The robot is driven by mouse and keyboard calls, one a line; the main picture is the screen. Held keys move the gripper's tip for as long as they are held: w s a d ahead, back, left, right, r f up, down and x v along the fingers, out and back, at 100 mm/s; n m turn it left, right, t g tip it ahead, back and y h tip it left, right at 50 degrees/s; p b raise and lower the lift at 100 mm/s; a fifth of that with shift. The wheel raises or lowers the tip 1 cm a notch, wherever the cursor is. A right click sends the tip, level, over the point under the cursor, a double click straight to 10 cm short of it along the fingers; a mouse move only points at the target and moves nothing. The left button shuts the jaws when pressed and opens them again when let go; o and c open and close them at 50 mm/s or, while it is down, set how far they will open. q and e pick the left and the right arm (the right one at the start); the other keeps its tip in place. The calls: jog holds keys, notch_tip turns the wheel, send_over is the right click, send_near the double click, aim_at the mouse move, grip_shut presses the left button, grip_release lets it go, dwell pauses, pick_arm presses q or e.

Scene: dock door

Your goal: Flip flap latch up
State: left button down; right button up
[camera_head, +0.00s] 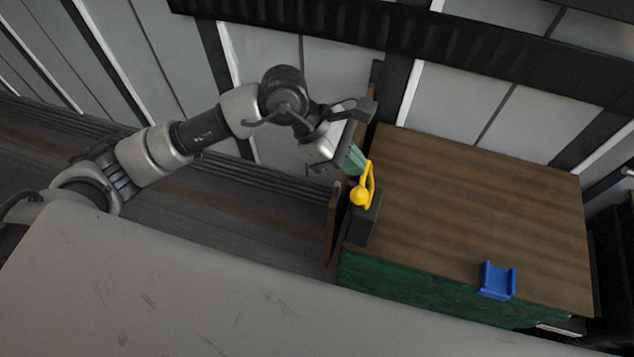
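The yellow latch (363,188) has a round knob and a curved arm. It sits on a dark block (365,219) at the left edge of the brown wooden top. My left gripper (357,160) reaches in from the left, with its greenish fingers right at the upper left side of the latch. I cannot tell whether the fingers touch the latch, or how far apart they are. My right gripper is not in view.
The brown wooden top (480,210) on a green base is mostly clear. A blue bracket (497,280) stands near its front right edge. A grey surface (180,300) fills the lower left. Grey panels with dark rails stand behind.

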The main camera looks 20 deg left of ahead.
pick_arm(q)
jog(key=shift+d+r+y, duration=0.2)
jog(key=shift+d+y, duration=0.2)
jog(key=shift+d, duration=0.6)
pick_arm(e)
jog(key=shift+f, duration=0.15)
pick_arm(q)
jog(key=shift+d+r, duration=0.1)
jog(key=shift+d, duration=0.05)
jog(key=shift+b, duration=0.3)
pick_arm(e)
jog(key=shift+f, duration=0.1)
